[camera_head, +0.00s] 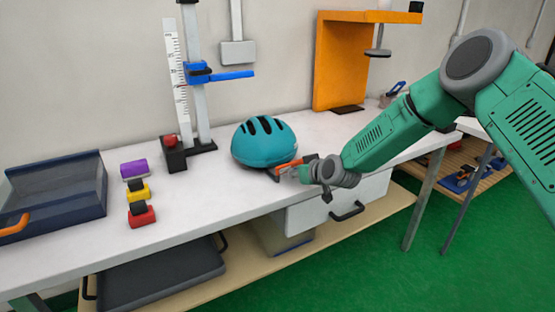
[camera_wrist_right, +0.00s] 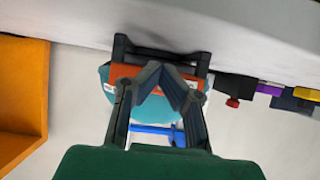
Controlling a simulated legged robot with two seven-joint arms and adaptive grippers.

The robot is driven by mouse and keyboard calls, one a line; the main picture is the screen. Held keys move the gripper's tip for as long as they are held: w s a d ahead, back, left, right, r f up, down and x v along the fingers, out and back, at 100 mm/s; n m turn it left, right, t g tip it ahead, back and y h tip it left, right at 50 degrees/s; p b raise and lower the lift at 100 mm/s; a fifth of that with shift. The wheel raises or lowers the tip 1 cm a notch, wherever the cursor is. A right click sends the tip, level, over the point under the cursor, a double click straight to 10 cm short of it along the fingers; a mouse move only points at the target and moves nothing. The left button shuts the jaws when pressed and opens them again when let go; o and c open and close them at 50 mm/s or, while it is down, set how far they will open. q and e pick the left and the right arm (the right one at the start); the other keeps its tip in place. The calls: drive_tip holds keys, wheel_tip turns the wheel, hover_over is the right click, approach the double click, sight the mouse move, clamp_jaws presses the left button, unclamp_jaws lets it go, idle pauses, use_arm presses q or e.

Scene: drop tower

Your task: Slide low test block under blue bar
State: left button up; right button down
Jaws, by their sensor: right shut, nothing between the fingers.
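The blue bar (camera_head: 232,75) sticks out to the right from the carriage on a grey upright post, well above the table; part of it shows in the wrist view (camera_wrist_right: 150,129). My right gripper (camera_head: 298,171) is shut and empty at the table's front edge, right of a teal helmet (camera_head: 264,146). In the wrist view its fingertips (camera_wrist_right: 172,72) meet in front of an orange piece (camera_wrist_right: 120,73) with dark ends, which also shows beside the helmet (camera_head: 290,164). Whether that piece is the low test block, and whether the fingers touch it, I cannot tell. My left gripper is out of view.
A black box with a red button (camera_head: 174,156) stands by the post's foot. Purple (camera_head: 134,168), yellow (camera_head: 138,193) and red (camera_head: 142,216) pieces and a dark blue tray (camera_head: 60,200) are at left. An orange stand (camera_head: 330,70) is at the back right.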

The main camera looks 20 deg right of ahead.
sight(282, 160)
drive_tip(key=shift+w, duration=0.25)
drive_tip(key=shift+w+a+f+b, duration=0.15)
drive_tip(key=shift+w+b, duration=0.7)
drive_tip(key=shift+w, duration=0.55)
drive_tip(key=shift+w+a+r+b, duration=0.15)
drive_tip(key=shift+w+b, duration=0.65)
drive_tip(key=shift+w, duration=0.55)
drive_tip(key=shift+w+a+b, duration=0.1)
drive_tip(key=shift+w+b, duration=0.3)
drive_tip(key=shift+w, duration=0.35)
drive_tip(key=shift+w, duration=0.1)
